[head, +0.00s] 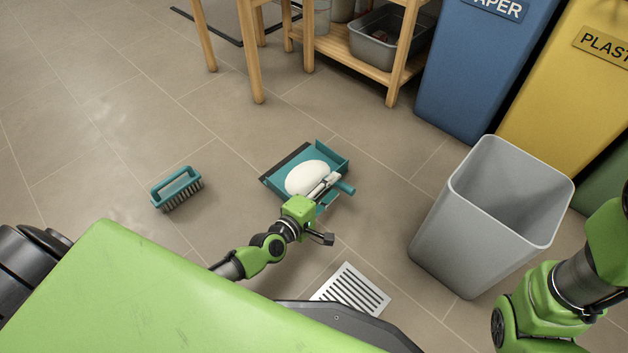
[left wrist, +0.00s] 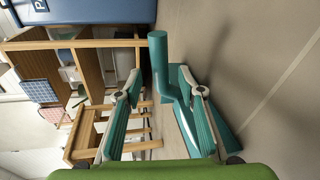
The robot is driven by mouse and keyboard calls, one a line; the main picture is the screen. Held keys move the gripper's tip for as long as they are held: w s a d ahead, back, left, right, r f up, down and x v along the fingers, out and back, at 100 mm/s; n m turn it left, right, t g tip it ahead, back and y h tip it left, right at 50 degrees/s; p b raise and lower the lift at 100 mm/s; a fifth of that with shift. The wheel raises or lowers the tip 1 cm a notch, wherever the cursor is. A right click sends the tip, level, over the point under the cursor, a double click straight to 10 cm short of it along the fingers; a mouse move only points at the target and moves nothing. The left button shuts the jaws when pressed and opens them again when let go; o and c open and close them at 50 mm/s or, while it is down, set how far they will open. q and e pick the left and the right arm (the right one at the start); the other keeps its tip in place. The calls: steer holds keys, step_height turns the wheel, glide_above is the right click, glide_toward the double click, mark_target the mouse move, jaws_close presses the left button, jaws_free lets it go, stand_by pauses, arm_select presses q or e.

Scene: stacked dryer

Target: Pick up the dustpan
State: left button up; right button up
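The teal dustpan (head: 335,155) lies on the tiled floor with a white rounded object (head: 307,178) in its pan. Its short handle (head: 347,188) points to the lower right. My left gripper (head: 331,181) is low over the dustpan, beside the handle. In the left wrist view the two fingers of this gripper (left wrist: 160,88) are spread apart. The teal handle (left wrist: 158,58) shows between the fingertips, nearer the right finger, and the pan is partly hidden behind that finger. I cannot tell whether a finger touches it. My right gripper is out of view.
A teal brush (head: 177,187) lies on the floor to the left. A grey bin (head: 440,225) stands to the right, with blue (head: 480,60) and yellow (head: 565,100) recycling bins behind. A wooden shelf (head: 345,50) is at the back. A white floor vent (head: 352,290) lies in front.

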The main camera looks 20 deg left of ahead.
mark_target(337, 183)
arm_select(q)
steer(key=b+x, duration=0.1)
steer(key=x, duration=0.2)
steer(key=shift+w+f, duration=0.15)
steer(key=shift+f, duration=0.05)
steer(key=shift+c, duration=0.4)
steer(key=shift+r, duration=0.1)
jaws_close()
